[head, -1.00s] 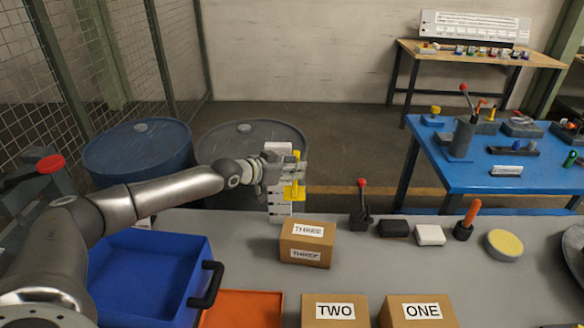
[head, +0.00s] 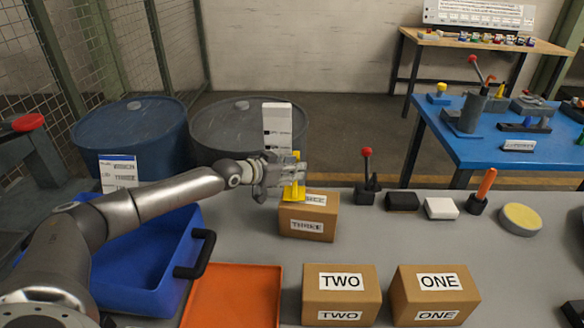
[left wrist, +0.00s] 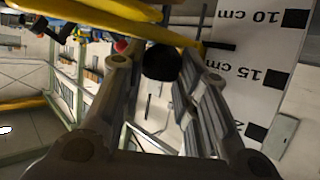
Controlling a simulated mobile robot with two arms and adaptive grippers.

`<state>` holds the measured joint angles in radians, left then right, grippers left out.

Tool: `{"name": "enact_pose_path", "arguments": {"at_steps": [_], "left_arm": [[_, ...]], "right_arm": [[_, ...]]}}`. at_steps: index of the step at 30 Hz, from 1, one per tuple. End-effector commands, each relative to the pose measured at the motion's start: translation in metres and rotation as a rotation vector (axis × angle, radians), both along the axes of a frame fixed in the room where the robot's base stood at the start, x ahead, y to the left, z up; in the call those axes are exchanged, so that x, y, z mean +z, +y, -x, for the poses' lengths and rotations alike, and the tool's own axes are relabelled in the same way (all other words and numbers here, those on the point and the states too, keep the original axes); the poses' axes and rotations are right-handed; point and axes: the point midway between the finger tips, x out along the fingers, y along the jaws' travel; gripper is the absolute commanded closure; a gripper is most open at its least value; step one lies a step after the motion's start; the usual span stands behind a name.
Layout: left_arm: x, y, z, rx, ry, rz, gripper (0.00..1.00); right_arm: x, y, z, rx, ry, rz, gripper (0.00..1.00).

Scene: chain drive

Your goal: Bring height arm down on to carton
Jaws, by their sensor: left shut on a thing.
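The yellow height arm (head: 293,193) sits on the upright white measuring scale (head: 277,117). My left gripper (head: 290,174) is shut on the height arm, beside the scale. In the left wrist view a black knob (left wrist: 161,62) shows between the fingers, with yellow bars (left wrist: 110,18) above and the scale's centimetre marks (left wrist: 262,60) at right. The carton THREE (head: 309,224) stands at the scale's foot. The height arm's lower end overlaps the carton's top in the head view; I cannot tell whether they touch. My right gripper is not in view.
Cartons TWO (head: 341,296) and ONE (head: 434,296) stand at the front. A blue bin (head: 140,292) and an orange tray (head: 235,298) are at left. A red-knobbed lever (head: 367,180) and small blocks line the back edge. Grey table shows between the cartons and the blocks.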

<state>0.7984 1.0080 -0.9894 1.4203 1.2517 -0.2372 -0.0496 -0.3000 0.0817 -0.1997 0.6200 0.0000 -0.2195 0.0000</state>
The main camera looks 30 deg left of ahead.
Motion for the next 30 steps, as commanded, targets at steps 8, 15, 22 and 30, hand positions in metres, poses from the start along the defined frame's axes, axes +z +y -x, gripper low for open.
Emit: {"name": "enact_pose_path", "arguments": {"at_steps": [8, 15, 22, 30], "left_arm": [[-0.0135, 0.0001, 0.0001, 0.000, 0.002, -0.001, 1.00], [-0.0143, -0.0002, 0.0007, -0.001, 0.005, -0.001, 1.00], [-0.0149, -0.0005, 0.0010, -0.001, 0.006, -0.002, 0.50], [-0.0134, -0.0002, 0.0007, -0.001, 0.003, -0.001, 0.50]], "right_arm": [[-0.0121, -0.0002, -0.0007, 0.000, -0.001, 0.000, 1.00], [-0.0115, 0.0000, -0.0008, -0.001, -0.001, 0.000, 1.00], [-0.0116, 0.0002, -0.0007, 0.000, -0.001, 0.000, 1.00], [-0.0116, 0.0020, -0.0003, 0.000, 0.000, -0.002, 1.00]]}}
